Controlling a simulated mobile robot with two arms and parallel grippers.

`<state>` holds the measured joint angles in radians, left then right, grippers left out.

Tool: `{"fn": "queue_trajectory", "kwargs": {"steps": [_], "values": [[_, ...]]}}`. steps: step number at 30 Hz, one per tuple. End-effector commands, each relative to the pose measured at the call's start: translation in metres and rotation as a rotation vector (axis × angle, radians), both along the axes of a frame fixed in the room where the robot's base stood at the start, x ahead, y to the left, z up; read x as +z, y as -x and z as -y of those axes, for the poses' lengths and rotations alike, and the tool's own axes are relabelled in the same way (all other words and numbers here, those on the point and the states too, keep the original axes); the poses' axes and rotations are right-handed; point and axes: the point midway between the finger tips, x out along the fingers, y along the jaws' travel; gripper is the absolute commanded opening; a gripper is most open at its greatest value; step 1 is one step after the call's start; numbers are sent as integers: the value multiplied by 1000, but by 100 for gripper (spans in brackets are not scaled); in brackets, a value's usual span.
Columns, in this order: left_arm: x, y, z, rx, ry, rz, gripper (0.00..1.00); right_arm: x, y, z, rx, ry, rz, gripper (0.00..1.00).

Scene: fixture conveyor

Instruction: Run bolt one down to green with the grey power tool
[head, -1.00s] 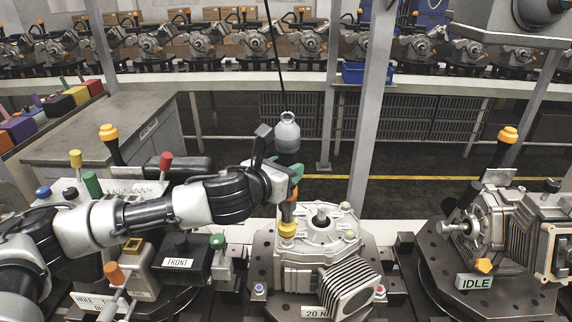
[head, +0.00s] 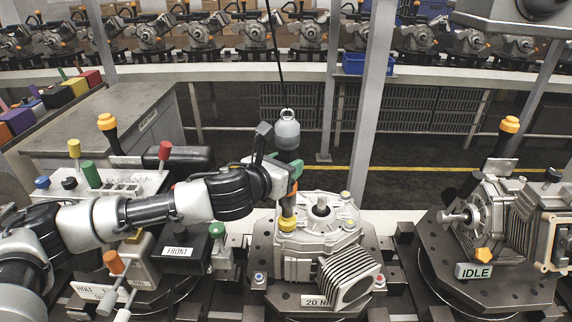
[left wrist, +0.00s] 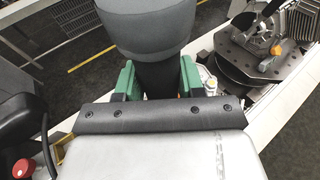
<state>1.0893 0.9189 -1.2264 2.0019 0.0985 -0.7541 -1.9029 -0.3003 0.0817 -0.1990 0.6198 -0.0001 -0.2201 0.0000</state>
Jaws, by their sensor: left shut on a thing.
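The grey power tool (head: 287,132) hangs from a black cable, upright, with an orange lower part and a yellow end (head: 287,223). My left gripper (head: 284,174) is shut on the tool below its grey body. In the left wrist view the tool's grey body (left wrist: 145,25) fills the top middle, its dark neck between the green fingers (left wrist: 158,80). The yellow end is at the near-left corner of the gearbox housing (head: 318,238); any bolt under it is hidden, and contact cannot be told. My right gripper is not in view.
A second fixture (head: 475,270) with a part tagged IDLE stands at the right. A black FRONT box (head: 178,252) and a rack with coloured knobs (head: 115,190) are at the left. A grey post (head: 374,120) rises behind the housing.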

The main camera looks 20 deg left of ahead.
Motion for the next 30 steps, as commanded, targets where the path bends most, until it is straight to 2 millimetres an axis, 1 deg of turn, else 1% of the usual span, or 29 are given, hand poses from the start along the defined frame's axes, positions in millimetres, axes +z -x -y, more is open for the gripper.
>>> {"fn": "queue_trajectory", "kwargs": {"steps": [14,30], "values": [[1,0,0,0,0,1,0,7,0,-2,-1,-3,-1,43],[-2,0,0,0,0,1,0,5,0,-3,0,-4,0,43]]}}
